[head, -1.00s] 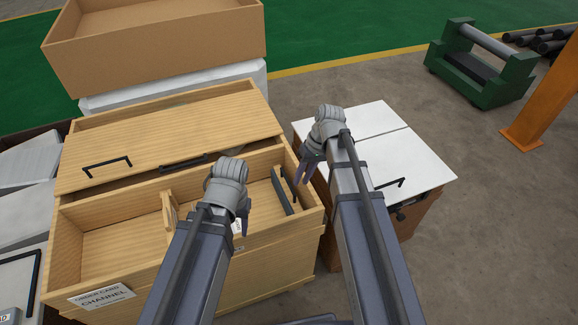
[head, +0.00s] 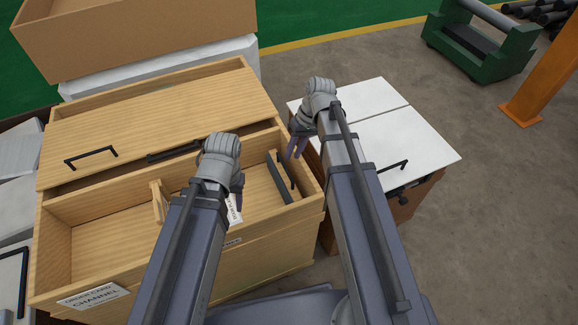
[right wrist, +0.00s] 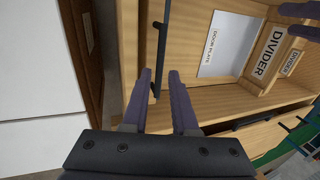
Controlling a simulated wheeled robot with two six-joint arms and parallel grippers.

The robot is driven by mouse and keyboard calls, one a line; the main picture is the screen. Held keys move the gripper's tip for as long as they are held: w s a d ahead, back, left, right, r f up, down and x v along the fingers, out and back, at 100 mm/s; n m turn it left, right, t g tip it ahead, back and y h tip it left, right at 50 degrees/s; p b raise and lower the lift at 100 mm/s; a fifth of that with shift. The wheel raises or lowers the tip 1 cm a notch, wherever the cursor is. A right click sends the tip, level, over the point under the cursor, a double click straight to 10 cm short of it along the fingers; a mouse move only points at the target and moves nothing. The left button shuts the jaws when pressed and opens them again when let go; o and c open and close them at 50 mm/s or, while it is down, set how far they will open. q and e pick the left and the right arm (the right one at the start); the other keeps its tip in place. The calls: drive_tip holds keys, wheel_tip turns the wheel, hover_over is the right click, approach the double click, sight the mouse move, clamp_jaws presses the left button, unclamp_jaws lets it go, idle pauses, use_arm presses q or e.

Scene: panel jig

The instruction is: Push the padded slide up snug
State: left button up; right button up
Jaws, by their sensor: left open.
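The padded slide is a dark grey upright plate (head: 279,182) near the right end of the open wooden box (head: 95,285). A black bar handle (right wrist: 161,45) stands on its end-wall side. My right gripper (head: 297,150) reaches over the box's right end wall. In the right wrist view its fingers (right wrist: 160,75) are apart, with the handle's lower end showing between them; I cannot tell whether they touch it. My left gripper (head: 238,187) is open over the compartment, left of the slide. Its fingers show at the right wrist view's upper right (right wrist: 300,20).
A wooden divider (head: 158,201) stands left of my left gripper. A white plate (right wrist: 222,45) marked "DOOR PLATE" lies in the compartment. A wooden lid with handles (head: 160,115) covers the back. A white-topped cabinet (head: 410,145) stands close on the right.

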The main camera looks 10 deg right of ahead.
drive_tip(key=b, duration=0.4)
hover_over(284, 179)
drive_tip(key=d, duration=0.2)
drive_tip(key=f, duration=0.5)
drive_tip(key=shift+w+f, duration=0.1)
drive_tip(key=shift+w, duration=0.3)
drive_tip(key=shift+c, duration=0.2)
clamp_jaws()
drive_tip(key=shift+a, duration=0.1)
